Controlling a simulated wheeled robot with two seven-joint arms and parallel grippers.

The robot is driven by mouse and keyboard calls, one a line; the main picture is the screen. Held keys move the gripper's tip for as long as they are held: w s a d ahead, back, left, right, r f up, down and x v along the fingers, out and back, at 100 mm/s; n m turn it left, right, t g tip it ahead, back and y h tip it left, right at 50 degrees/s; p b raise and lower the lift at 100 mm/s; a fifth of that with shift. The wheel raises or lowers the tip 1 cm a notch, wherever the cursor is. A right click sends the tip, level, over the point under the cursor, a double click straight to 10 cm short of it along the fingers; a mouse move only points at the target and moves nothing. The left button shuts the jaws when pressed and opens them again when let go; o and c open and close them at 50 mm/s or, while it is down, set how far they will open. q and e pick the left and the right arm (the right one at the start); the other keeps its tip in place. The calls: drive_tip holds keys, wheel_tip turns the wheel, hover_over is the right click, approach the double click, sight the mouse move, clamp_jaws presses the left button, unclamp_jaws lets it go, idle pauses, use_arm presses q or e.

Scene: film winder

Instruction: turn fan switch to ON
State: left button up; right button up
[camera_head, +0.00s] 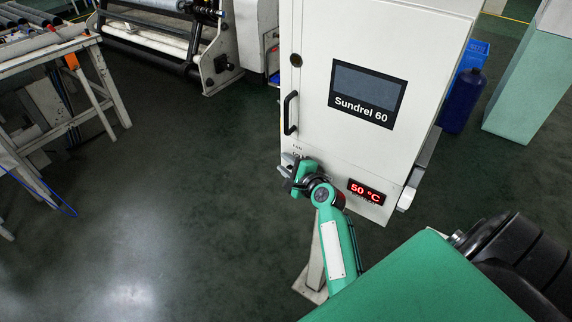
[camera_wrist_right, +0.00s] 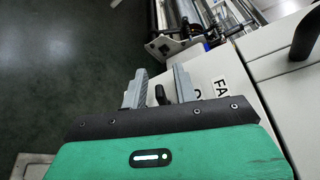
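The white cabinet (camera_head: 350,137) marked "Sundrel 60" carries the fan switch low on its front, by its left edge. In the head view my right gripper (camera_head: 288,165) is at the cabinet's lower left and hides the switch. In the right wrist view the switch shows as a small black knob (camera_wrist_right: 160,94), beside a "FAN" label (camera_wrist_right: 221,88). My right gripper (camera_wrist_right: 160,88) is open there, one grey finger on each side of the knob, with gaps showing. A second label is partly hidden by a finger, so the switch setting cannot be read. My left gripper is out of view.
A black door handle (camera_head: 290,113) is above the gripper. A red "50 °C" display (camera_head: 366,192) is to its right. A blue barrel (camera_head: 461,100) stands right of the cabinet. A roller machine (camera_head: 165,35) and a workbench (camera_head: 50,60) stand left. The floor between is clear.

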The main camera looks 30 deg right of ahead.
drive_tip(key=s+r+b, duration=0.2)
drive_tip(key=s+b, duration=0.3)
drive_tip(key=s, duration=0.8)
drive_tip(key=shift+s+d+r, duration=0.2)
drive_tip(key=shift+s+d, duration=0.05)
drive_tip(key=shift+s, duration=0.1)
